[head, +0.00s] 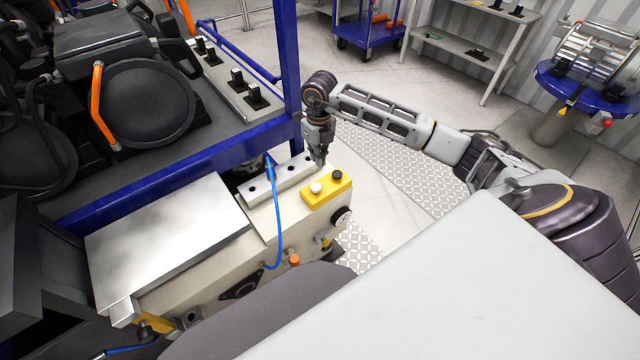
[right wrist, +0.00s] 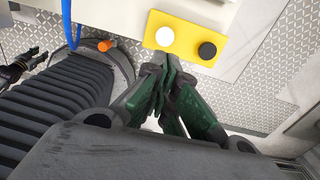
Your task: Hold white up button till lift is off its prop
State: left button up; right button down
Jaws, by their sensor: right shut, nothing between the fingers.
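A yellow button box (head: 322,196) sits on the right end of a beige unit (head: 262,225). It carries a white button (head: 316,187) and a black button (head: 337,174). In the right wrist view the white button (right wrist: 165,37) is fully visible, left of the black button (right wrist: 207,50). My right gripper (head: 321,162) points down by the box's far edge. Its closed fingertips (right wrist: 168,58) show just below the white button in the wrist view, apart from it in the picture; their height above it is unclear. I cannot pick out the prop.
A silver plate (head: 165,237) tops the left of the beige unit. A blue cable (head: 277,215) loops down its front near an orange knob (head: 293,260). A blue post (head: 288,60) and a blue-framed rack with black machinery (head: 140,105) stand close behind.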

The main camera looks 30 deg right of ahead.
aim_at(320, 189)
jog(key=shift+d+r, duration=0.1)
jog(key=shift+d, duration=0.35)
notch_tip(320, 189, down, 14)
dwell(0.9)
dwell(0.4)
